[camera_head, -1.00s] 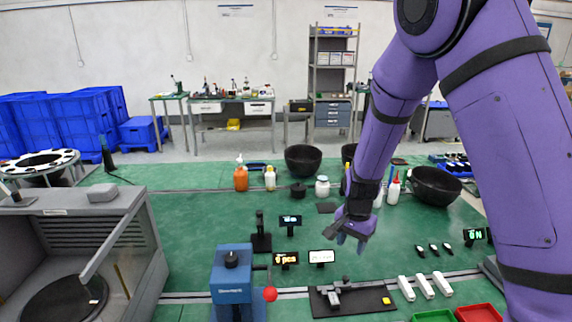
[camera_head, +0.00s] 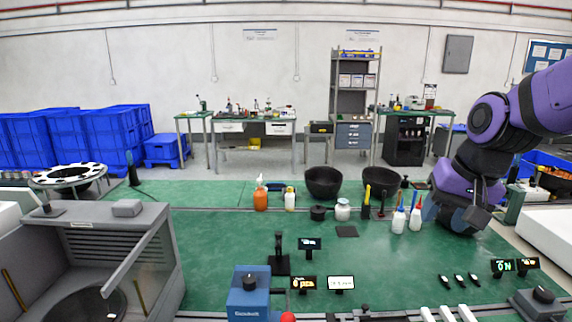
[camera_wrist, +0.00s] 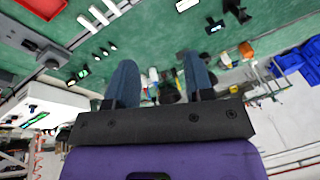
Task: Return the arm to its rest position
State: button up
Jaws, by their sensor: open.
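My arm (camera_head: 480,155) is purple and black and is folded up at the right of the head view, over the right end of the green bench. My gripper (camera_wrist: 161,80) shows in the wrist view with its two blue fingers spread apart and nothing held between them. In the head view the gripper end is small and partly hidden by the wrist, close to the white bottles. From this angle I cannot tell how far it is from them.
The green bench (camera_head: 400,258) holds white bottles (camera_head: 415,219), black bowls (camera_head: 323,182), an orange bottle (camera_head: 260,198) and a blue device (camera_head: 249,298). A grey open machine (camera_head: 120,235) stands at the left. The bench middle is mostly clear.

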jog(key=s+d+r+n+t, duration=0.1)
jog(key=s+r, duration=0.2)
jog(key=s, duration=0.4)
jog(key=s+d+r+n+t+h, duration=0.1)
jog(key=s+d+r+n, duration=0.1)
jog(key=s, duration=0.5)
jog(key=shift+r+h, duration=0.3)
jog(key=shift+r, duration=0.1)
